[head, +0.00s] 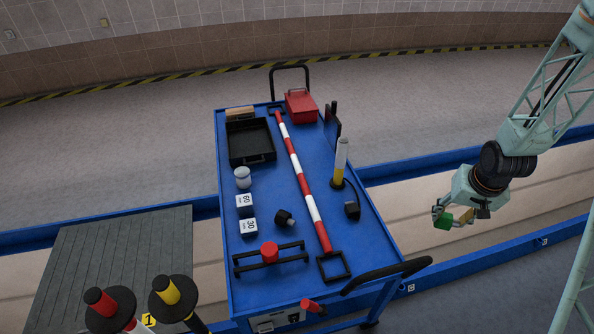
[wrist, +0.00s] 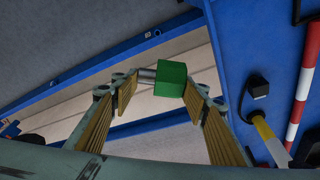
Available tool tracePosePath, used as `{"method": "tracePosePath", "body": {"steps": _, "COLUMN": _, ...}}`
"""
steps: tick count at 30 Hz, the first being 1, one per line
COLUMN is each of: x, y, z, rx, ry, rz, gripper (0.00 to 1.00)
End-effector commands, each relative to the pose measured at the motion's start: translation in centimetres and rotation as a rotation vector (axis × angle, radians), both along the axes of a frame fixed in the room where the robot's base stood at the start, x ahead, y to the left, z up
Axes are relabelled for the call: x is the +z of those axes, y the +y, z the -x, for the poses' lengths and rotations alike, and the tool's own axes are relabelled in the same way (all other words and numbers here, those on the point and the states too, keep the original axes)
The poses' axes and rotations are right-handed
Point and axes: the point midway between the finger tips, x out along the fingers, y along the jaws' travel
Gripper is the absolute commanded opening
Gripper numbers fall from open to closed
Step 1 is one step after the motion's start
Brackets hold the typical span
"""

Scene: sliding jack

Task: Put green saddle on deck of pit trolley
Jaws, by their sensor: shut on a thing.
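The green saddle (head: 443,220) is a small green block held at the end of my gripper (head: 453,216). In the wrist view the green saddle (wrist: 172,78) sits between the fingertips of my gripper (wrist: 160,88), with a short grey pin at its left side. The gripper is shut on it and holds it in the air, right of the blue cart and over the pit. A grey slatted deck (head: 115,245) lies across the pit at the lower left; it looks like the pit trolley's deck. Its front part is partly hidden by red-topped and yellow-topped posts.
The blue cart (head: 262,205) stands between my gripper and the slatted deck. It carries a red-white bar (head: 293,165), a black tray (head: 232,137), a red box (head: 300,106), an upright white-yellow cylinder (head: 340,162) and weight blocks (head: 248,227). A red-topped post (head: 107,302) rises at lower left.

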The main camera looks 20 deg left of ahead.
Motion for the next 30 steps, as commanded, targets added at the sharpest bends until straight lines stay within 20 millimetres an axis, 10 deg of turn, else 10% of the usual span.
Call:
{"method": "tracePosePath", "body": {"steps": 20, "x": -0.4, "y": 1.3, "z": 0.3, "rx": 0.017, "ry": 0.000, "rz": -0.001, "gripper": 0.26}}
{"method": "tracePosePath", "body": {"steps": 30, "x": -2.1, "y": 7.6, "z": 2.1, "rx": 0.102, "ry": 0.002, "rz": -0.001, "gripper": 0.26}}
